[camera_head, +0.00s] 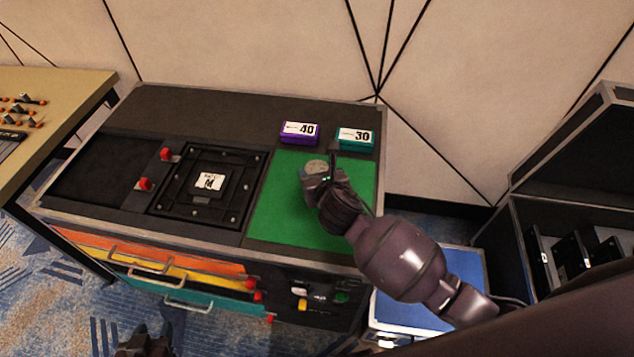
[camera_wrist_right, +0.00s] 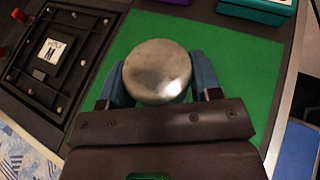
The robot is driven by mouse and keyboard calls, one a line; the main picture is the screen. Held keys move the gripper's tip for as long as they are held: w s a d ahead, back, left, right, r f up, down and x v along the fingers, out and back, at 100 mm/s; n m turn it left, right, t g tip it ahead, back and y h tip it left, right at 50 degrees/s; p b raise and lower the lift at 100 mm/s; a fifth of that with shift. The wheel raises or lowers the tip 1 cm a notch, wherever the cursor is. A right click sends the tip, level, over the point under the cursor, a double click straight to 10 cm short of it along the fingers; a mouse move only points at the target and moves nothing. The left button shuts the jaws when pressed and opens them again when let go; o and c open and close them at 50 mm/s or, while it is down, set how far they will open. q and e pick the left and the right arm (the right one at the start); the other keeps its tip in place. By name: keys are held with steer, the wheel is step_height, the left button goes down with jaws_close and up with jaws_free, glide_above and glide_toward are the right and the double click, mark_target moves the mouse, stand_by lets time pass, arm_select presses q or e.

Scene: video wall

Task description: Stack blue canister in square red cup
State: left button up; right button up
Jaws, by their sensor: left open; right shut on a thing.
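My right gripper (camera_wrist_right: 158,78) is shut on a round canister (camera_wrist_right: 157,71) with a dull silver top, over the green mat (camera_head: 274,217). Blue finger pieces press on both sides of it in the right wrist view; its side walls are hidden, so I cannot confirm a blue body. The canister's grey top (camera_head: 315,167) also shows in the head view. I cannot tell whether it rests on the mat or is lifted. My left gripper (camera_head: 145,342) is low at the bottom edge, in front of the drawers, open and apart from everything. I see no square red cup.
A purple box marked 40 (camera_head: 299,133) and a teal box marked 30 (camera_head: 355,138) lie behind the mat. A black square frame (camera_head: 207,187) and red knobs (camera_head: 146,184) are left of it. Coloured drawers (camera_head: 160,262) are below. An open black case (camera_head: 575,215) stands right.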

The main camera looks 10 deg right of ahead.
steer(key=shift+f+b, duration=0.4)
steer(key=shift+f, duration=1.2)
steer(key=shift+f, duration=0.1)
steer(key=o, duration=1)
